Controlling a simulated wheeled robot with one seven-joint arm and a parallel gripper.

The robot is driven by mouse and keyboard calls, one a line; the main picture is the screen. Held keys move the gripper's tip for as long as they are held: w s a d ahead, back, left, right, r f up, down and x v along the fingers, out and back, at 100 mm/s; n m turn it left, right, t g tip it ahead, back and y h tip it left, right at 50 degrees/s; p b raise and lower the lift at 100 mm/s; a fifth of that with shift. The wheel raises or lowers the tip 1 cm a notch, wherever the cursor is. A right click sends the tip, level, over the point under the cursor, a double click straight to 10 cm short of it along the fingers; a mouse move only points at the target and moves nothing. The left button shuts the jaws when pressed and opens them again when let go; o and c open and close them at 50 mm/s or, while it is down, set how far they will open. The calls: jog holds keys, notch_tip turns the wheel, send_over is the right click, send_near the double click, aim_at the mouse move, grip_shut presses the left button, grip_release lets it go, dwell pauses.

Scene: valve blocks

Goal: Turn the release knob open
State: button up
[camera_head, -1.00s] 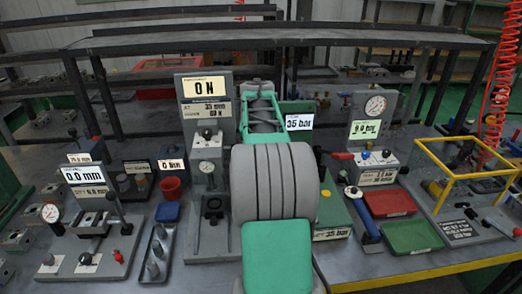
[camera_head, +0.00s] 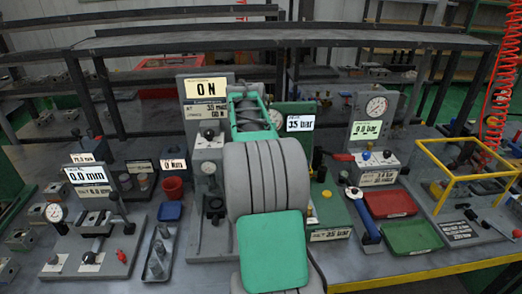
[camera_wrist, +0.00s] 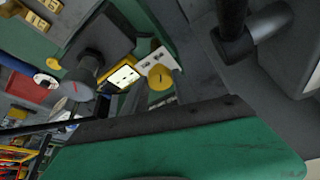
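The green pump station stands behind and right of my arm in the head view, with a "35 bar" display (camera_head: 300,122) and a yellow knob (camera_head: 326,193) low on it. In the wrist view a yellow knob (camera_wrist: 160,83) with a dark mark sits beside a lit display (camera_wrist: 124,76). A larger dark grey knob (camera_wrist: 82,72) with a red mark stands to its left. I cannot tell which is the release knob. My arm covers the middle of the head view. My gripper's fingers are not visible in either view, and I see no contact with a knob.
A red tray (camera_head: 390,203), a green tray (camera_head: 412,237) and a blue-handled tool (camera_head: 365,218) lie to the right. A yellow frame (camera_head: 467,165) stands farther right.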

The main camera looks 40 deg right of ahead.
jog(key=o, duration=0.5)
jog(key=shift+c, duration=0.2)
jog(key=v, duration=0.8)
